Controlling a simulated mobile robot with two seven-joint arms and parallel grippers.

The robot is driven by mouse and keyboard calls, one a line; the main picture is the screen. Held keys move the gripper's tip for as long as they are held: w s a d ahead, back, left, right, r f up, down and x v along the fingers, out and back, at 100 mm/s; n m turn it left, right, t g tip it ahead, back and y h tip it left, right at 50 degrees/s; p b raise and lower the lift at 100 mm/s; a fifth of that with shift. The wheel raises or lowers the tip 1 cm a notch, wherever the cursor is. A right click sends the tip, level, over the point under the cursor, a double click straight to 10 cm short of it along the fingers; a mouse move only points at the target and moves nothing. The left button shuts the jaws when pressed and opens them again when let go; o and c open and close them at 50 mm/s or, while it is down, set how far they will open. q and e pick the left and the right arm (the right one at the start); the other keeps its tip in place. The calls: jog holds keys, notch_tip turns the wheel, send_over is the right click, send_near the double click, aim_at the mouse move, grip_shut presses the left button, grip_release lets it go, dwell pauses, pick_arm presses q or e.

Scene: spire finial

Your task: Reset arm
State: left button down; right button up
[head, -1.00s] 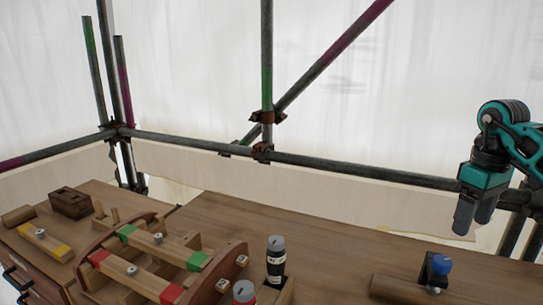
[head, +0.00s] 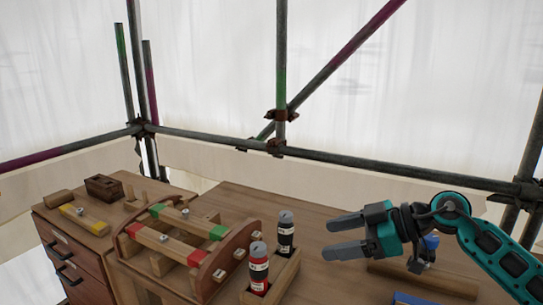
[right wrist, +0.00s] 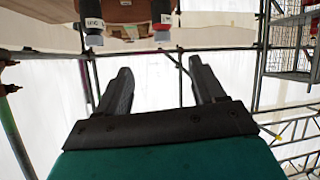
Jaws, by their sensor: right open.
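My right gripper (head: 346,234) shows at the right of the head view, fingers apart and pointing left above the table, with nothing between them. In the right wrist view its two fingers (right wrist: 152,90) are spread and empty. Two bottles, one with a red label (head: 258,268) and one with a black label (head: 286,234), stand in a wooden holder (head: 277,284) to the left of the gripper, apart from it. My left gripper is in no view.
A wooden rack (head: 200,262) with red- and green-marked bars stands left of the bottles. A blue-knobbed tool (head: 431,242) is partly hidden behind my right arm. Scaffold poles (head: 330,163) and white sheeting close off the back. The table (head: 250,196) behind the bottles is clear.

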jog(key=s+a+r+m+t+y, duration=0.25)
jog(key=r+m+t, duration=0.3)
jog(key=t, duration=0.65)
jog(key=s+d+f+m+t+h, duration=0.2)
jog(key=d+f+m+h, duration=0.7)
jog(key=h, duration=0.5)
jog(key=s+f+g, duration=0.2)
jog(key=s+f, duration=0.1)
jog(key=s+d+f+m+g+h, duration=0.1)
jog(key=s+f+g, duration=0.2)
jog(key=f, duration=0.1)
jog(key=s+d+f+g+h, duration=0.1)
jog(key=s+f+g, duration=0.1)
jog(key=s+f, duration=0.1)
jog(key=shift+s+f+m, duration=0.2)
jog(key=shift+f+m, duration=0.05)
jog(key=s+a+f+n+g+y, duration=0.1)
jog(key=s+f+g, duration=0.3)
jog(key=s, duration=0.4)
jog(key=s+a+f+n+g+y, duration=0.1)
jog(key=s+f+n+g, duration=0.2)
jog(key=s, duration=0.4)
jog(key=w+a+f+t+y, duration=0.1)
jog(key=w+a+f+t, duration=0.1)
jog(key=w+f+t, duration=0.4)
jog(key=shift+w+a+f+m, duration=0.3)
jog(key=shift+w+a+f, duration=0.15)
jog(key=shift+f, duration=0.85)
